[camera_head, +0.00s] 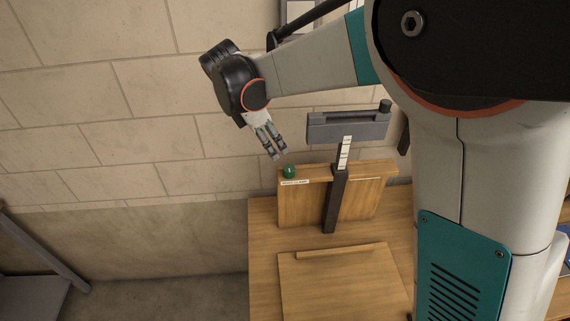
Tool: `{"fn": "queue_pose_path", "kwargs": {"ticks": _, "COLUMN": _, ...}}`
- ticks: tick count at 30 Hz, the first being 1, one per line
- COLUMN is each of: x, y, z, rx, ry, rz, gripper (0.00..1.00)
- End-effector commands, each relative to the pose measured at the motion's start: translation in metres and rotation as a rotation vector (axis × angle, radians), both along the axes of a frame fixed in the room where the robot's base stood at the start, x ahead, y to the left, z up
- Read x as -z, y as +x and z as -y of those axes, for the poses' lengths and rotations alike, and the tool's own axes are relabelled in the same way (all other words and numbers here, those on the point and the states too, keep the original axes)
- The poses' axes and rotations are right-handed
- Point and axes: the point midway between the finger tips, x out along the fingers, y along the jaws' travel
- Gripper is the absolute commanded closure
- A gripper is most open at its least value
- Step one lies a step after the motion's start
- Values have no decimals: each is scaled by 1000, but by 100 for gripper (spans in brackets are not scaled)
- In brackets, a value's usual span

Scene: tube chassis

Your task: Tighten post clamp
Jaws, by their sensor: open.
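A green knob (289,171) sits at the top left corner of an upright wooden board (299,206), with a small white label (295,182) just below it. The label is too small to read surely. A dark upright post holder (335,200) stands against the board, and a white scale-marked post (344,154) rises out of it to a grey crossbar (340,132). My gripper (276,153) is open and empty. It points down, just above and to the left of the green knob, seemingly apart from it.
The board stands on a wooden table (262,260), with a flat wooden panel (340,285) in front of it. The crossbar is close to the right of my gripper. A block wall (120,100) is behind. A grey frame (30,270) stands at lower left.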

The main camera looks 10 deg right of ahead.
Motion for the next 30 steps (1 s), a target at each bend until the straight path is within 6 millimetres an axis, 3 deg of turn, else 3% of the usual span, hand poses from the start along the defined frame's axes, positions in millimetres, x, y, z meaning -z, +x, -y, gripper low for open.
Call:
{"fn": "queue_pose_path", "kwargs": {"ticks": 15, "x": 89, "y": 12, "z": 35, "rx": 2, "ry": 1, "rz": 2, "gripper": 50}}
{"fn": "queue_pose_path", "kwargs": {"ticks": 21, "x": 106, "y": 14, "z": 42, "rx": 3, "ry": 0, "rz": 1, "gripper": 50}}
{"fn": "queue_pose_path", "kwargs": {"ticks": 30, "x": 110, "y": 14, "z": 44, "rx": 2, "ry": 0, "rz": 1, "gripper": 50}}
